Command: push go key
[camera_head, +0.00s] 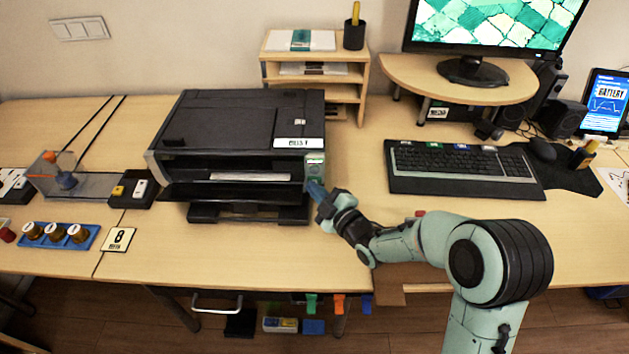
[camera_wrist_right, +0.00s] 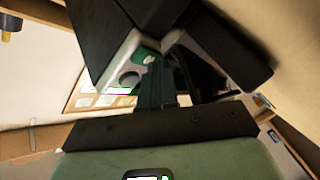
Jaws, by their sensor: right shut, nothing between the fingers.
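The black printer (camera_head: 240,130) stands on the desk left of centre, with a label on its front right edge. A small panel with green parts (camera_head: 315,165) is at its front right corner; I cannot make out which part is the go key. My right gripper (camera_head: 315,187) is shut and empty, its tips just below and close to this panel. I cannot tell whether they touch it. In the right wrist view my dark fingers fill the upper middle and hide part of what is behind them. My left gripper is not in view.
A keyboard (camera_head: 460,168) lies to the right and a wooden shelf (camera_head: 318,65) stands behind. To the left are a blue tray (camera_head: 58,236) with several round pieces and a number 8 card (camera_head: 118,240). The desk in front of the printer is clear.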

